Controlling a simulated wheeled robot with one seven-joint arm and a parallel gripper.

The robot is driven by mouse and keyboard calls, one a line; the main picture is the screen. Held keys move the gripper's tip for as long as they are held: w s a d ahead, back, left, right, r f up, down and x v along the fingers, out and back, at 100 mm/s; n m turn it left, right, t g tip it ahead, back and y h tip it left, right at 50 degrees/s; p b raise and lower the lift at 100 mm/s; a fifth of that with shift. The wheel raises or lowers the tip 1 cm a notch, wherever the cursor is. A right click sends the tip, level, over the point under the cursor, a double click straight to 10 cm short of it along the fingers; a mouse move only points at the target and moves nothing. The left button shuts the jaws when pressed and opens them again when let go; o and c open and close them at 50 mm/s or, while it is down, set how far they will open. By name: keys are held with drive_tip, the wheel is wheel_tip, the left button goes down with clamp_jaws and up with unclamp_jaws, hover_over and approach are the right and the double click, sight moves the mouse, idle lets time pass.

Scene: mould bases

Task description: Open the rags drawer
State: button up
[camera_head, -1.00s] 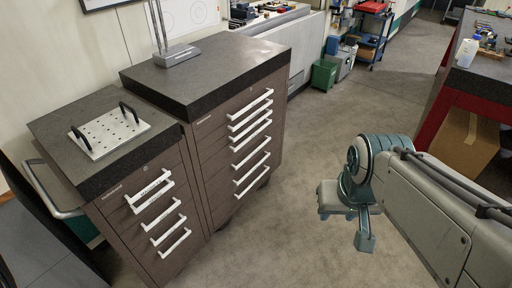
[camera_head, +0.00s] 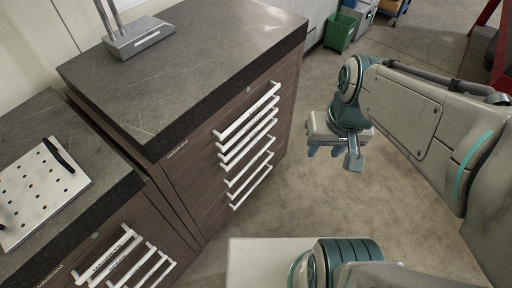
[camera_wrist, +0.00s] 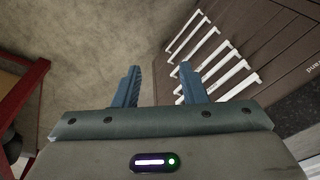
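A tall brown drawer cabinet (camera_head: 183,182) with a dark stone top stands in the middle of the head view. Its front has several white bar handles (camera_head: 247,111), and all its drawers look shut. A lower cabinet (camera_head: 62,248) with white handles (camera_head: 110,256) stands to its left, its lower part cut off by the frame. The labels are too small to read, so I cannot tell which drawer is rags. My gripper (camera_head: 333,155) is open and empty, right of the tall cabinet's front and apart from it. In the wrist view the gripper (camera_wrist: 159,84) points towards the floor, with the handles (camera_wrist: 212,55) beyond its right finger.
A perforated metal plate (camera_head: 40,190) with black handles lies on the lower cabinet. A grey metal stand (camera_head: 140,38) is on the tall one. A green bin (camera_head: 340,30) stands behind on the floor. Carpet (camera_head: 275,205) is clear before the drawers. A red frame (camera_wrist: 22,95) is at left in the wrist view.

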drive_tip(key=w+a+f+g+y+b, duration=0.2)
drive_tip(key=w+f+y+b, duration=0.3)
drive_tip(key=f, duration=0.6)
drive_tip(key=a+f+g+y+b, duration=0.1)
drive_tip(key=a+f+y+b, duration=0.1)
drive_tip(key=f+b, duration=0.75)
drive_tip(key=w+a+f+g+y+b, duration=0.2)
drive_tip(key=w+a+f+y+b, duration=0.15)
drive_tip(key=f, duration=0.95)
drive_tip(key=w+d+f+m+t+y+b, duration=0.1)
drive_tip(key=w+f+m+t+b, duration=0.3)
drive_tip(key=f, duration=0.8)
drive_tip(key=w+d+f+m+t+y+b, duration=0.15)
drive_tip(key=f+t+b, duration=0.4)
drive_tip(key=f, duration=0.65)
drive_tip(key=w+d+f+m+t+b, duration=0.1)
drive_tip(key=w+f+m+t+b, duration=0.15)
drive_tip(key=f+t+b, duration=0.65)
drive_tip(key=w+a+f+g+b, duration=0.1)
drive_tip(key=w+a+g, duration=0.3)
drive_tip(key=w+a, duration=0.4)
drive_tip(key=shift+a+f, duration=0.85)
drive_tip(key=shift+a, duration=0.4)
drive_tip(key=shift+w, duration=0.1)
clamp_jaws()
